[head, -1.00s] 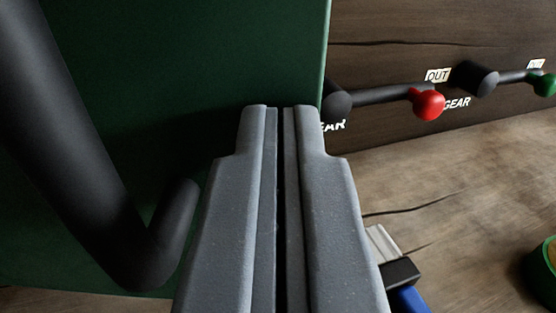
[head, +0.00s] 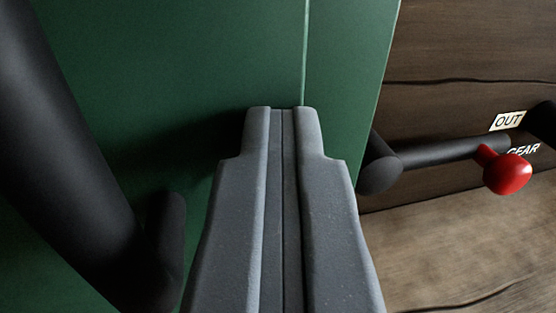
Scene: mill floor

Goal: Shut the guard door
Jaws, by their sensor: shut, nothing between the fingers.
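The green guard door (head: 170,60) fills the left and middle of the head view. Its thick black handle (head: 60,150) runs down the left side, with a short stub at its lower end. A thin pale seam or edge runs down to my fingertips, with a further green surface (head: 345,90) to its right. I cannot tell whether the door is flush with that surface. My gripper (head: 285,110) is shut and empty, its tips in front of the green face at the seam, right of the handle. Whether the tips touch the door I cannot tell.
A black lever with a red knob (head: 508,174) sticks out to the right, near an OUT label (head: 507,121) and GEAR lettering on the dark wooden wall (head: 450,60). The wooden surface (head: 470,240) at the lower right is bare where it shows.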

